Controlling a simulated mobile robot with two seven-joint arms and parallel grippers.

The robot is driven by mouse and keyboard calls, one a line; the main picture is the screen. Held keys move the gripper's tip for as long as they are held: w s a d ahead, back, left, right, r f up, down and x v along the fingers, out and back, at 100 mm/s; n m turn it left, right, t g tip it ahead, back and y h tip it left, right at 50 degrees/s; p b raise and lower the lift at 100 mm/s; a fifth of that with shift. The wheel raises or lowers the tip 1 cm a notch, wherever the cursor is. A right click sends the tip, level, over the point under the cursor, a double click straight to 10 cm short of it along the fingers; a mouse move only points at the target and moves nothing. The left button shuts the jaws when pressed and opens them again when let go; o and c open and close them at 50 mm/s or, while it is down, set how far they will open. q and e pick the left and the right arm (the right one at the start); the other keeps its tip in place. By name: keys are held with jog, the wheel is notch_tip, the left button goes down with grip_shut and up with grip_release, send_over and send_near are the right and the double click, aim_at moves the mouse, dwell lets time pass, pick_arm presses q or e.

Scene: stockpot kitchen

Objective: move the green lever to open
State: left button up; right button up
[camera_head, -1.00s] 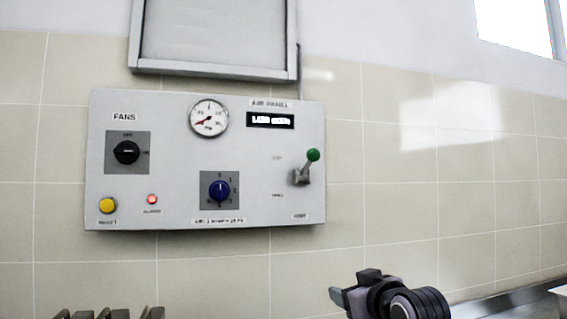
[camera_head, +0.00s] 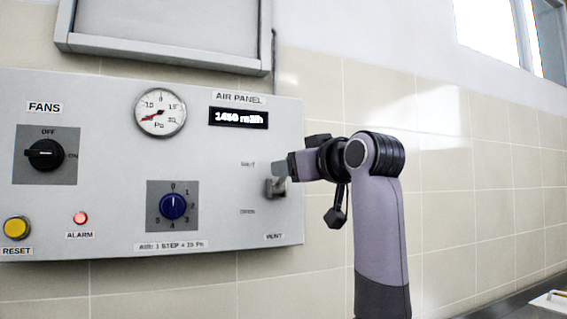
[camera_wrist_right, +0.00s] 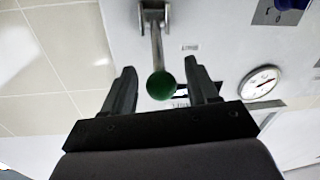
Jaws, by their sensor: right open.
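The green lever's metal base (camera_head: 275,188) is on the right side of the grey air panel (camera_head: 228,178), above the VENT label. Small labels that seem to read SHUT and OPEN are left of it, upper and lower. My right gripper (camera_head: 284,165) is at the lever in the head view and hides its green knob. In the right wrist view the green knob (camera_wrist_right: 160,85) on its metal stem (camera_wrist_right: 156,45) lies between the two spread fingers of the right gripper (camera_wrist_right: 161,76). The fingers look apart from the knob. My left gripper is not in view.
The panel also carries a gauge (camera_head: 160,112), a display (camera_head: 239,117), a fans knob (camera_head: 46,155), a blue dial (camera_head: 173,205), a yellow reset button (camera_head: 17,228) and a lit red alarm lamp (camera_head: 80,217). Tiled wall (camera_head: 450,200) lies to the right.

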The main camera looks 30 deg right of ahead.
jog(key=shift+w+p, duration=0.55)
jog(key=shift+w, duration=1.4)
